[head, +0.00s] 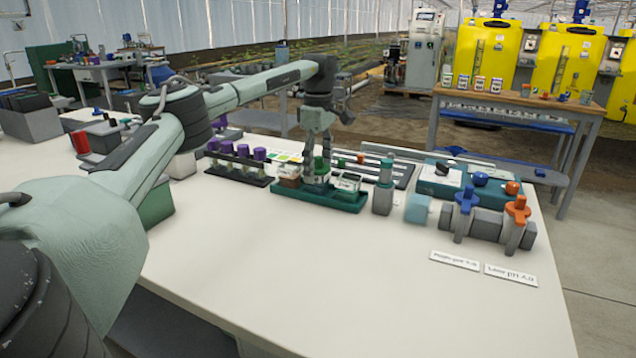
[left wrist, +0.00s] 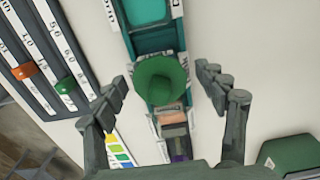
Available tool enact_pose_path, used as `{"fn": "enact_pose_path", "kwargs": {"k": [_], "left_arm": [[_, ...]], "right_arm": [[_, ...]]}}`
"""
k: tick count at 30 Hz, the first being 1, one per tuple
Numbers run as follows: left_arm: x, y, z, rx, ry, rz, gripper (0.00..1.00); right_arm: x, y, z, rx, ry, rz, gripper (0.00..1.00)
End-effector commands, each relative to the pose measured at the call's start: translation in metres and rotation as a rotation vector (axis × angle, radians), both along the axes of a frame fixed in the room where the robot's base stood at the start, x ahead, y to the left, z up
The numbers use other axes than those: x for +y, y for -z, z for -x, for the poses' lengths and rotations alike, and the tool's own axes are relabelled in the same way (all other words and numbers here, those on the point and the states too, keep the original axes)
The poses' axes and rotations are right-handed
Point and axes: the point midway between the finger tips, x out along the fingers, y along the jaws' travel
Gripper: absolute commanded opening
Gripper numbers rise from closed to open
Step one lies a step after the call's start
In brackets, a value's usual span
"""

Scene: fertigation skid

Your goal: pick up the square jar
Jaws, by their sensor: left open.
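A jar with a green lid (head: 319,165) stands upright in the dark green tray (head: 283,196), between two lower jars. Its lid also shows in the left wrist view (left wrist: 160,79), round and seen from above; the body is mostly hidden there. I cannot tell for sure that this is the square jar. My left gripper (head: 317,160) points down over it. In the left wrist view the gripper (left wrist: 168,92) is open, with one finger on each side of the lid and a gap on both sides. My right gripper is in neither view.
A jar with brown contents (head: 289,179) and a white-labelled jar (head: 347,183) flank it closely. A rack of purple-capped tubes (head: 240,164) stands left. A grey-and-teal bottle (head: 384,188) and a valve pipe (head: 487,223) stand right. The table front (head: 330,270) is clear.

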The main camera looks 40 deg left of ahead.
Motion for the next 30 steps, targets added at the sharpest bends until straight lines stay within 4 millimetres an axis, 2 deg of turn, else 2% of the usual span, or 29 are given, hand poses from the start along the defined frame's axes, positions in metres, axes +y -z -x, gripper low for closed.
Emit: {"fn": "enact_pose_path", "kwargs": {"k": [3, 6, 14, 25, 30], "left_arm": [[0.0, 0.018, 0.001, 0.004, -0.001, 0.0, 0.72], [0.0, 0.026, 0.001, 0.001, -0.001, 0.001, 0.72], [0.0, 0.028, 0.0, 0.0, -0.001, 0.001, 0.72], [0.0, 0.028, 0.001, 0.001, -0.001, 0.0, 0.26], [0.0, 0.03, 0.001, 0.003, -0.001, 0.0, 0.22]], "right_arm": [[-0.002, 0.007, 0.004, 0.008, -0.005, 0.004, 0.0], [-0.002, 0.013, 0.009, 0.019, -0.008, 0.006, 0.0], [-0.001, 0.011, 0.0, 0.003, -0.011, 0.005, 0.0], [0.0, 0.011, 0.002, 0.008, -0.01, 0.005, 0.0], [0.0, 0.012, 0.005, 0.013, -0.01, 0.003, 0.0]]}}
